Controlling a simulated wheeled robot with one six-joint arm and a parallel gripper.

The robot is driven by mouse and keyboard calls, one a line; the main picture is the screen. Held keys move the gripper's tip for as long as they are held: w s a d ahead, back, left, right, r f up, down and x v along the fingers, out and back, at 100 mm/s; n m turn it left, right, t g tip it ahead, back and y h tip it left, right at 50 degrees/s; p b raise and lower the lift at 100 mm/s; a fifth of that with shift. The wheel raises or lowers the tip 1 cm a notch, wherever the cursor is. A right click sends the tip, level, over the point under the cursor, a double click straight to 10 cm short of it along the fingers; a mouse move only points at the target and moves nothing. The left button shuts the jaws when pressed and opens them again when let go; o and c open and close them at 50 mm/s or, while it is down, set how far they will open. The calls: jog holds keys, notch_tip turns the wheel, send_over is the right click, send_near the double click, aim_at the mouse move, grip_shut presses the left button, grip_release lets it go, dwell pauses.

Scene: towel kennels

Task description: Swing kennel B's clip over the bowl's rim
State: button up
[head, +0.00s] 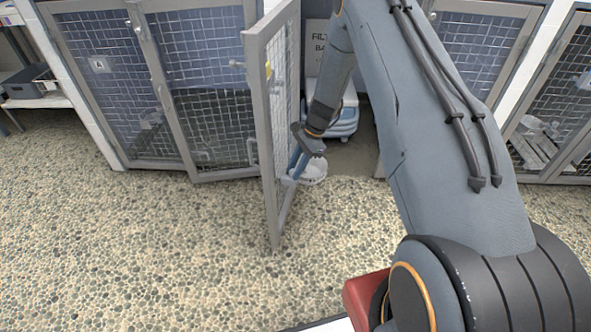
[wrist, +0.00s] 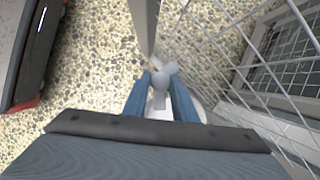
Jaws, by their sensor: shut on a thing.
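My gripper (head: 297,167) reaches down beside an open mesh kennel door (head: 272,130), low near the floor. In the wrist view its two blue fingers (wrist: 162,100) are shut on a pale grey, knob-like piece, which looks like the clip (wrist: 164,77). A white bowl (head: 314,172) shows just right of the fingers in the head view. In the wrist view, part of its round rim (wrist: 197,104) shows behind and beside the right finger. Whether the clip touches the rim cannot be told. No letter B is readable on this door.
Kennel A (head: 99,65) is closed at the left. A blue and white wheeled bin (head: 345,120) and a partly hidden sign (head: 316,42) stand behind the open door. More mesh kennels (head: 560,95) are at the right. The pebbled floor (head: 150,250) in front is clear.

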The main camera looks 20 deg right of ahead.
jog(key=shift+w+n+g, duration=0.1)
jog(key=shift+n+g, duration=0.2)
jog(key=shift+n, duration=0.5)
jog(key=o, duration=1)
jog(key=shift+a, duration=0.1)
jog(key=shift+o, duration=0.2)
jog(key=v, duration=0.7)
jog(key=shift+r, duration=0.4)
jog(key=shift+w, duration=0.1)
